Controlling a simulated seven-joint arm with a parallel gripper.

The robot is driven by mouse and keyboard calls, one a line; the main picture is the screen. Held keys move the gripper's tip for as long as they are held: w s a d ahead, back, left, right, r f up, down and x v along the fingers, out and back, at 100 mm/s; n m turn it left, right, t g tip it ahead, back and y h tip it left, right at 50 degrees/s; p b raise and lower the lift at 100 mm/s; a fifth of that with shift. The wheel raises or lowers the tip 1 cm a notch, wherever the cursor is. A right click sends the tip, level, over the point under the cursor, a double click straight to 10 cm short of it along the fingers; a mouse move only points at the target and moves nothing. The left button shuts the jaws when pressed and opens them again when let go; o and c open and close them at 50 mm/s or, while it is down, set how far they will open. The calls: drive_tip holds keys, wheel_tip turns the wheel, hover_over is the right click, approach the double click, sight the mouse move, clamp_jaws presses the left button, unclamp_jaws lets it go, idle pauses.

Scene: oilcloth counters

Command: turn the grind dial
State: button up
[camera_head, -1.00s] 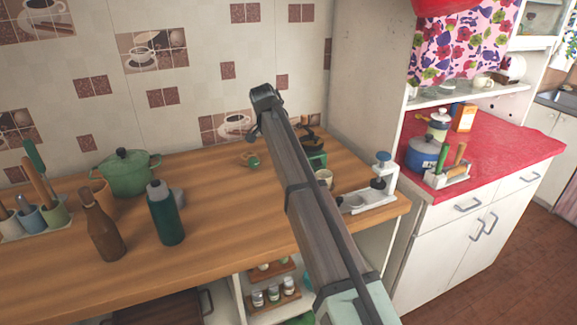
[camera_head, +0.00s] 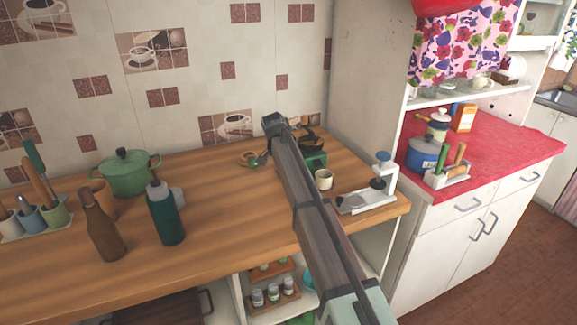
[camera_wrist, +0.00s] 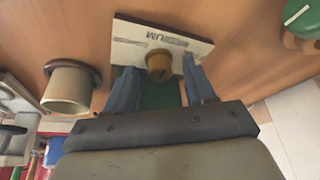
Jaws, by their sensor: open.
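The grind dial (camera_wrist: 159,66) is a small brownish-yellow knob on a white plate (camera_wrist: 130,48), which reads MEDIUM upside down in the wrist view. My gripper (camera_wrist: 160,70) is open, with one blue finger on each side of the dial. I cannot tell whether the fingers touch it. A green body (camera_wrist: 158,92) shows between the fingers below the dial. In the head view the green grinder (camera_head: 314,159) stands at the back right of the wooden counter, partly behind my arm. The dial and my fingers are not distinct there.
A cup (camera_wrist: 68,88) stands just left of the fingers; it also shows in the head view (camera_head: 324,180). A white stand (camera_head: 365,200) is at the counter's right end. A green round object (camera_wrist: 303,16) lies at the wrist view's upper right. The counter's middle is clear.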

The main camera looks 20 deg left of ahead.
clamp_jaws()
idle(0.4)
drive_tip(key=shift+n, duration=0.3)
drive_tip(key=shift+s+d+n+y, duration=0.15)
drive_tip(key=shift+n+y, duration=0.35)
drive_tip(key=shift+n, duration=0.4)
drive_tip(key=shift+d+n+y, duration=0.1)
drive_tip(key=shift+n+y, duration=0.6)
drive_tip(key=shift+n, duration=1)
unclamp_jaws()
